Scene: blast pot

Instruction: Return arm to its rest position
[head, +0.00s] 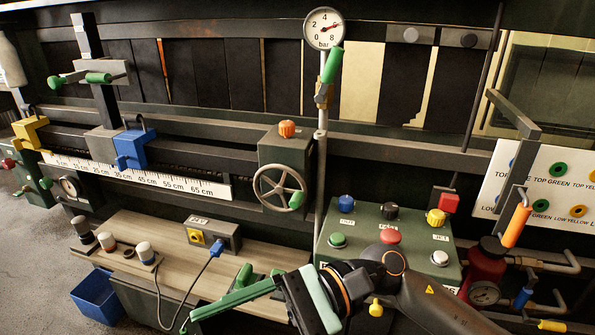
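My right arm (430,298) comes in from the lower right, low over the front of the bench. Its gripper (215,304) points left, with a long green finger stretched out above the bench's front edge. A second finger cannot be told apart from the green pieces behind it, so its opening is unclear. I see nothing held in it. My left arm and gripper are not in view.
A control box (372,235) with coloured buttons stands close behind my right arm. A red vessel (487,263) with pipes is at right. A handwheel (280,188), scale rail (140,178) and pressure gauge (324,27) stand behind. A blue bin (97,296) sits lower left.

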